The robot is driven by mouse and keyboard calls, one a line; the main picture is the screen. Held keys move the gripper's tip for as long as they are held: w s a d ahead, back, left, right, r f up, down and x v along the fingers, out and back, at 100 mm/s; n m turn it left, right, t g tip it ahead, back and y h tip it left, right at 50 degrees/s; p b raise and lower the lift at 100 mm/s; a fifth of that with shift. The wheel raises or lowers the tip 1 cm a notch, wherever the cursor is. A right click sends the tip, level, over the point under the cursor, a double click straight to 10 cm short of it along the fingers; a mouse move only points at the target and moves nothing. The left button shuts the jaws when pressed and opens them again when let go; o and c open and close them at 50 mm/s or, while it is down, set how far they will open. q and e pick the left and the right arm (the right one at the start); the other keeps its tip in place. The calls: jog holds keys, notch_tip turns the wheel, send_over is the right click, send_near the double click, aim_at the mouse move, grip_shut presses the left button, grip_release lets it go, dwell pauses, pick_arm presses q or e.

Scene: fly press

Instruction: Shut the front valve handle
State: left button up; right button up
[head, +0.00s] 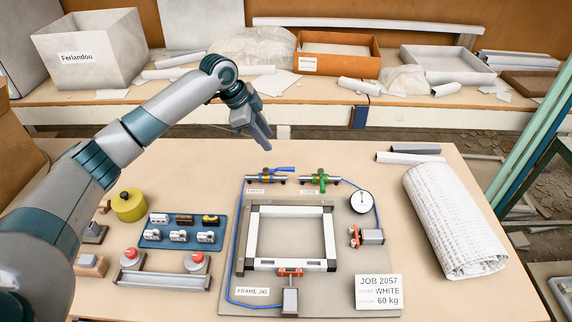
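Two small valves sit at the back edge of the grey jig board (340,290). Small labels lie below both valves; the left one seems to read FRONT, the other is too small to read surely. My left gripper (263,136) hangs above and behind the left valve, apart from it and pointing down. Its finger gap cannot be made out. My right gripper is out of view.
A square frame (250,240), a pressure gauge (362,202) and blue hose lie on the board. A white roll (455,220) lies at right. A blue tray (180,232) of small parts and a red-button console (165,278) stand at left. The table behind the valves is mostly clear.

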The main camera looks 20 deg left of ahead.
aim_at(288, 168)
pick_arm(q)
jog(key=p+x, duration=0.3)
jog(key=x, duration=1.2)
jog(key=shift+f, duration=0.35)
jog(key=shift+c, duration=0.5)
grip_shut()
